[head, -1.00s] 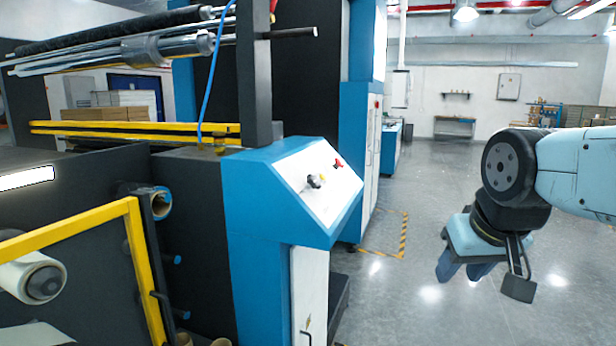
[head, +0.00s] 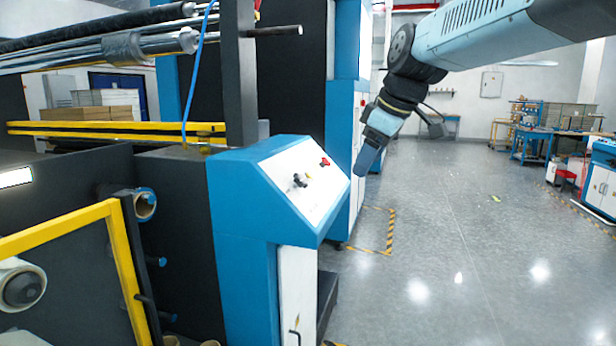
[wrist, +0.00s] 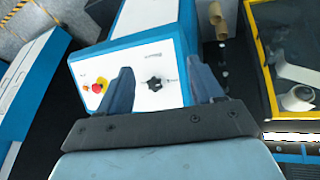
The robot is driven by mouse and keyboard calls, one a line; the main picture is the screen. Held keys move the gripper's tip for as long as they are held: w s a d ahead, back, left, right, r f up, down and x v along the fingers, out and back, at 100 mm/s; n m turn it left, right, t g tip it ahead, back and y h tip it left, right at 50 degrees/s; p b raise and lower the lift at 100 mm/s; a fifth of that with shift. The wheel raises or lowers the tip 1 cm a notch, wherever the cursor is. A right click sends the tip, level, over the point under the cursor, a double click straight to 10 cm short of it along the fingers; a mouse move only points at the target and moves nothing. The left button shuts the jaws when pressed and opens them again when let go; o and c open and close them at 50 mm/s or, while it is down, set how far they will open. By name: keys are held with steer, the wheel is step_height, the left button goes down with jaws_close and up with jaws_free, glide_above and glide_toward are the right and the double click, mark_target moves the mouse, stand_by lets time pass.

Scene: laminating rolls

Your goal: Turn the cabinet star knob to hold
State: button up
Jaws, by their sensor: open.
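The dark star knob (head: 299,181) sits on the sloping white panel (head: 308,200) of the blue cabinet (head: 240,200). In the wrist view the star knob (wrist: 154,84) shows between my two fingers, farther off on the white panel. My gripper (head: 368,160) is raised to the right of the panel in the head view, pointing down, apart from the knob. In the wrist view my gripper (wrist: 160,70) is open with nothing between its fingertips. The panel's small print is too small to read, so the knob's setting cannot be told.
A yellow frame (head: 115,240) and rolls stand left of the cabinet. The floor to the right is open.

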mark_target(301, 179)
steer(key=w+a+r+n+g+y, duration=0.15)
steer(key=w+a+r+n, duration=0.25)
steer(key=w+a+n, duration=0.55)
steer(key=shift+m+t, duration=0.25)
steer(key=shift+m, duration=0.7)
steer(key=x, duration=0.4)
steer(key=w+d+x, duration=0.1)
steer(key=x, duration=0.8)
steer(key=shift+w+d+f, duration=0.25)
steer(key=shift+w+f, duration=0.2)
steer(key=shift+w, duration=0.1)
